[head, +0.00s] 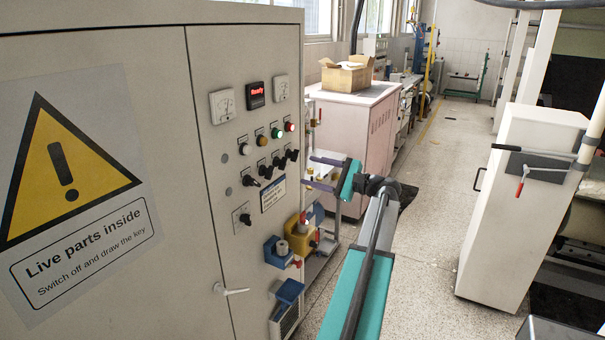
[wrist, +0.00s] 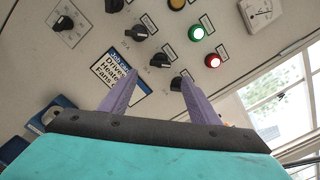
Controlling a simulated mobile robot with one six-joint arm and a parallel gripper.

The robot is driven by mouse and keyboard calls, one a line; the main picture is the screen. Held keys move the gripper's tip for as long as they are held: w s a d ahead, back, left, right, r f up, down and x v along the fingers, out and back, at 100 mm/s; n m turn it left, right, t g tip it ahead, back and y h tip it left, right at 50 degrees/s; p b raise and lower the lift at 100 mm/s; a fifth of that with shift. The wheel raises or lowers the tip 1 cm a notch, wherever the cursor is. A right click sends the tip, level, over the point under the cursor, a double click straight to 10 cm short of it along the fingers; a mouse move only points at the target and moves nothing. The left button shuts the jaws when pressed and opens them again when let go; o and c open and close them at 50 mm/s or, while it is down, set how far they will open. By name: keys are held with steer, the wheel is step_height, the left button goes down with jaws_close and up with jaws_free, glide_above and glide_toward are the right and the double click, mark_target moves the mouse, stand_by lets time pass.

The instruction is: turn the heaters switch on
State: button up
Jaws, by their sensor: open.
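The grey cabinet panel (head: 225,165) carries a row of black rotary knobs, one of them at the row's left (head: 250,181). Their small labels are unreadable, so I cannot tell which is the heaters switch. My gripper (head: 312,171) is open and empty, right of the row, with its purple fingers pointing at the panel. In the wrist view my gripper (wrist: 157,88) has its fingers spread, with one knob (wrist: 160,60) between and beyond the tips. I see no contact.
Indicator lamps sit above the knobs; the green lamp (wrist: 195,33) and red lamp (wrist: 212,60) are lit. A lone knob (head: 244,219) sits lower left. Blue and yellow sockets (head: 300,240) project below my gripper. A pink cabinet (head: 350,130) stands behind.

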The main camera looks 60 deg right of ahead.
steer(key=shift+s+b, duration=0.35)
steer(key=shift+s, duration=1.6)
steer(key=shift+s, duration=0.15)
